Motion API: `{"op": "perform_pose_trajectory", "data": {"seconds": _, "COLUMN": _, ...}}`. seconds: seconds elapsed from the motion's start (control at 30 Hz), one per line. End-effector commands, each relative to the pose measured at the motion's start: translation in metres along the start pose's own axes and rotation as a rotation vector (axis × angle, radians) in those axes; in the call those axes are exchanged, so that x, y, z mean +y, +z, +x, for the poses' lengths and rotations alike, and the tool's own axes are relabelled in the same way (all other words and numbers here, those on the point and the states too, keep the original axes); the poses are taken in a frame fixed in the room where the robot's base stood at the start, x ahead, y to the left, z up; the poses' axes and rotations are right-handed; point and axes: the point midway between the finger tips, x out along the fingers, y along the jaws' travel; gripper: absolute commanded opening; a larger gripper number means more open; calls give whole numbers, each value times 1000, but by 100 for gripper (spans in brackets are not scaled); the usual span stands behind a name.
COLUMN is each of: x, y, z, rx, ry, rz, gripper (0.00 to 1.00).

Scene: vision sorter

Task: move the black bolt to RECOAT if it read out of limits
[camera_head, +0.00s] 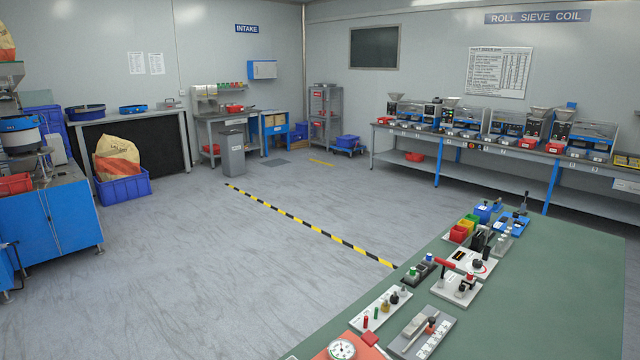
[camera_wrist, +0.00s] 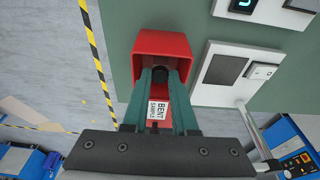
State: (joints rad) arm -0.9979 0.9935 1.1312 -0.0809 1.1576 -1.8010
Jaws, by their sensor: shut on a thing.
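In the wrist view my gripper (camera_wrist: 160,80) points down at a red bin (camera_wrist: 165,43). Its two teal fingers are shut on a small dark thing, the black bolt (camera_wrist: 158,73) by its look; only its dark end shows between the fingertips. The bolt is at the bin's opening; I cannot tell whether it touches the bin. A white label (camera_wrist: 158,111) below the bin, partly between the fingers, appears to read BENT SAMPLE. No RECOAT label is readable. My gripper does not show in the head view.
In the wrist view a white plate (camera_wrist: 198,93) with a dark panel lies right of the bin; a lit display (camera_wrist: 243,5) is above. In the head view the green bench (camera_head: 560,290) carries several instruments and coloured bins (camera_head: 458,234). Its right part is bare.

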Motion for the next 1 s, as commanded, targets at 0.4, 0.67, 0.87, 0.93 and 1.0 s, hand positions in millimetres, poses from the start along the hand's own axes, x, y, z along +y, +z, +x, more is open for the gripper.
{"op": "perform_pose_trajectory", "data": {"seconds": 0.4, "x": 0, "y": -5, "z": -26, "rx": 0, "ry": 1, "rz": 0, "gripper": 0}}
{"op": "perform_pose_trajectory", "data": {"seconds": 0.67, "x": 0, "y": -9, "z": -44, "rx": 0, "ry": 2, "rz": 0, "gripper": 0}}
{"op": "perform_pose_trajectory", "data": {"seconds": 0.87, "x": 0, "y": -12, "z": -57, "rx": 0, "ry": 1, "rz": 0, "gripper": 0}}
{"op": "perform_pose_trajectory", "data": {"seconds": 0.93, "x": 0, "y": -12, "z": -60, "rx": 0, "ry": 1, "rz": 0, "gripper": 0}}
{"op": "perform_pose_trajectory", "data": {"seconds": 1.0, "x": 0, "y": -12, "z": -61, "rx": 0, "ry": 0, "rz": 0, "gripper": 0}}
